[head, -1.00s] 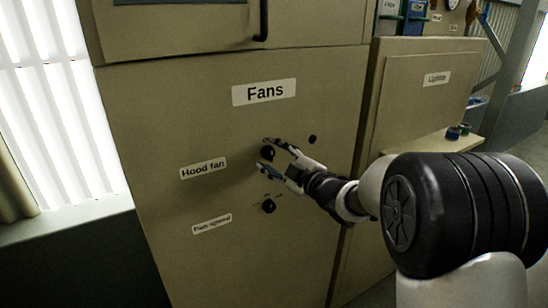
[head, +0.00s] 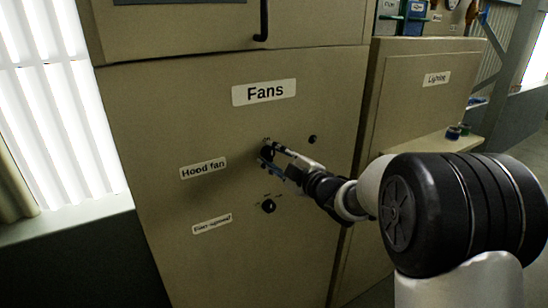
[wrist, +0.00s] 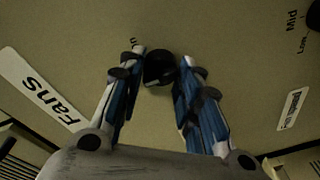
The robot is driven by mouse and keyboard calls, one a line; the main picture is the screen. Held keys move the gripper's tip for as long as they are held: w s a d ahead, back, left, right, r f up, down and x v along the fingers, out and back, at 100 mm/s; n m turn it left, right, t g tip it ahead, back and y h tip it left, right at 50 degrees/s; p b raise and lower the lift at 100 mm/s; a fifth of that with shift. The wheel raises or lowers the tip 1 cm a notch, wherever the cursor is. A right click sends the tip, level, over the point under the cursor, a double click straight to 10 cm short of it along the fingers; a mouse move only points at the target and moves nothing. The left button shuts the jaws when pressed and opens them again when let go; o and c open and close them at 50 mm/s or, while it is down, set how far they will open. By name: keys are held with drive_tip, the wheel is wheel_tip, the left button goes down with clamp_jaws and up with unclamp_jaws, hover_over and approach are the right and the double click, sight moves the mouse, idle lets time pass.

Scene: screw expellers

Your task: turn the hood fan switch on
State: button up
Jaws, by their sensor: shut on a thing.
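The hood fan switch is a black round knob (head: 266,152) on the beige cabinet front, right of the "Hood fan" label (head: 203,168). In the wrist view the knob (wrist: 159,69) sits between the fingertips of my gripper (wrist: 157,75). My gripper (head: 270,158) is at the panel with its fingers around the knob and shut on it. In the head view the fingers partly cover the knob. Part of a small position mark shows beside the knob in the wrist view; the rest is hidden.
A second black knob (head: 268,206) is just below, near a smaller label (head: 212,224). A small dark button (head: 313,139) is to the upper right. The "Fans" label (head: 264,92) is above. A "Lighting" cabinet (head: 420,105) stands at the right, behind my arm.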

drive_tip(key=shift+m, duration=0.3)
drive_tip(key=m, duration=0.5)
drive_tip(key=shift+m+t+y+b, duration=0.3)
drive_tip(key=shift+b, duration=0.1)
drive_tip(key=m+t, duration=0.1)
drive_tip(key=m, duration=0.5)
drive_tip(key=shift+m, duration=0.3)
drive_tip(key=o, duration=1)
drive_tip(key=shift+f, duration=0.1)
drive_tip(key=v, duration=1.2)
drive_tip(key=shift+s+a, duration=0.1)
drive_tip(key=shift+s, duration=0.05)
